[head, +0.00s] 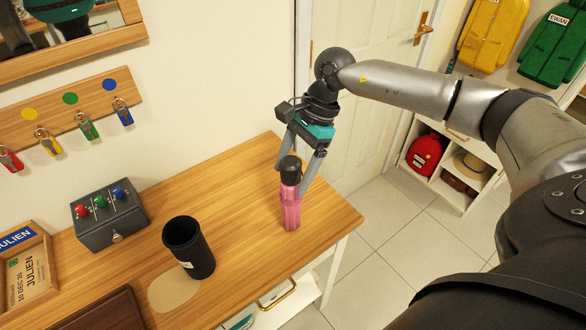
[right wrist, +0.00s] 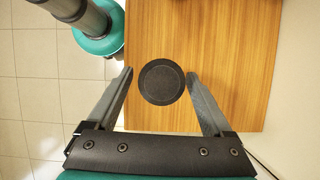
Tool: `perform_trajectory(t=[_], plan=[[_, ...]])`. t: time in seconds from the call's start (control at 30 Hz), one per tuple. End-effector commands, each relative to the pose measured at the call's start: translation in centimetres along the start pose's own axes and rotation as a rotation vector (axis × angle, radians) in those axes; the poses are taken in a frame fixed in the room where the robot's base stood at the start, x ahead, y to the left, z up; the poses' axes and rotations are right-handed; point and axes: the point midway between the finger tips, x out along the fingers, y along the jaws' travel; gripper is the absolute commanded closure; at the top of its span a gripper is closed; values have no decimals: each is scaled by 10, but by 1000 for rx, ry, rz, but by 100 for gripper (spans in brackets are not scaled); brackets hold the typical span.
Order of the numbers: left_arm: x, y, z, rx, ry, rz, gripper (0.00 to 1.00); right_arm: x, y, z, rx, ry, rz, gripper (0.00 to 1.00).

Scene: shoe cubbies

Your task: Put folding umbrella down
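The folding umbrella (head: 291,208) is pink with a black handle. It stands upright on the wooden table near its right end. Its round black top (right wrist: 162,82) shows end-on in the right wrist view, which hides the pink part. My right gripper (head: 292,178) is above it, pointing down, with one finger on each side of the umbrella. In the right wrist view the fingers (right wrist: 159,73) are spread, with a clear gap on the left of the black top and little or none on the right. My left gripper is not in view.
A black cup-shaped holder (head: 189,248) stands on a round mat (head: 172,292) on the table (head: 240,190). Bare tabletop lies between holder and umbrella. The table's right edge is close.

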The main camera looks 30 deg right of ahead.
Motion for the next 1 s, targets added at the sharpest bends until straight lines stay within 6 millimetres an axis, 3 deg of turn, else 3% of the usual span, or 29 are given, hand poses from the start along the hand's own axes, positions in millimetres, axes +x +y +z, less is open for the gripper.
perform_trajectory(t=[0.37, 0.8, 1.0], plan=[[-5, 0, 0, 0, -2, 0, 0, -5, 0, 2, 0, 0, 0, 13], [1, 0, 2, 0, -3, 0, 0, -94, -1, 1, 0, 0, -5, 13], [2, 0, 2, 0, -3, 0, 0, -118, -1, 1, 0, -1, -2, 13]])
